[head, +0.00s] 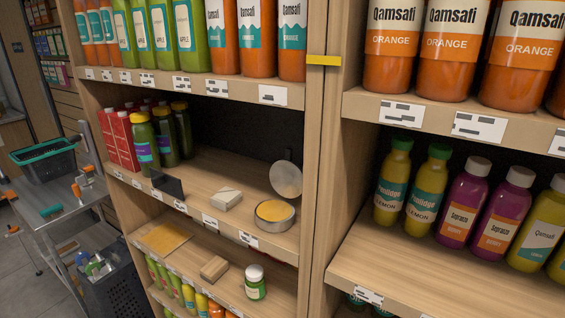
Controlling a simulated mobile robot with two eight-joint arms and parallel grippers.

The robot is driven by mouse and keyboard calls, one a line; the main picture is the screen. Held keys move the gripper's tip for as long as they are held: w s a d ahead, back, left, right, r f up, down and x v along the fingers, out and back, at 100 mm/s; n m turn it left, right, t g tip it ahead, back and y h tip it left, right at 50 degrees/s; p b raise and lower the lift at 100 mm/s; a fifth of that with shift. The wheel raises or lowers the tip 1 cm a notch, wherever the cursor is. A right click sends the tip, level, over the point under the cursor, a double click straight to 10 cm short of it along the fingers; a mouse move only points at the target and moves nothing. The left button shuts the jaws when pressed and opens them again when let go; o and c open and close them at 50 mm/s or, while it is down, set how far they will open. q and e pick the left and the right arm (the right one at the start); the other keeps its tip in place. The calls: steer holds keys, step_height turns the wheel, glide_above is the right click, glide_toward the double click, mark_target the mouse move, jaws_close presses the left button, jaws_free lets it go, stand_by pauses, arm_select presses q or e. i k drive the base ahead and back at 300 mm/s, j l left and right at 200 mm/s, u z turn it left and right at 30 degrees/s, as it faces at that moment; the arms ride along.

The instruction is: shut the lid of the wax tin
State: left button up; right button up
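The wax tin (276,225) stands on the middle shelf of the left unit, near the front edge at its right end. It is a round metal tin with yellow wax inside. Its round grey lid (286,180) is open and stands up behind the tin, leaning back. A dark upright shape shows just behind the lid; I cannot tell what it is. Neither of my grippers is in view.
A pale block (227,199) and a dark panel (167,183) sit left of the tin. A wooden upright (316,180) rises close on its right. Green bottles (165,140) stand farther left. Bottles fill the shelf above. A cart (70,205) holds a basket.

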mark_target(285, 175)
steer(key=i+j+z, duration=0.15)
steer(key=j, duration=0.3)
steer(key=j+z, duration=0.1)
steer(key=j, duration=0.35)
steer(key=i+j+z, duration=0.15)
steer(key=j, duration=0.3)
steer(key=l, duration=0.3)
steer(key=i+l, duration=0.1)
steer(key=l, duration=0.25)
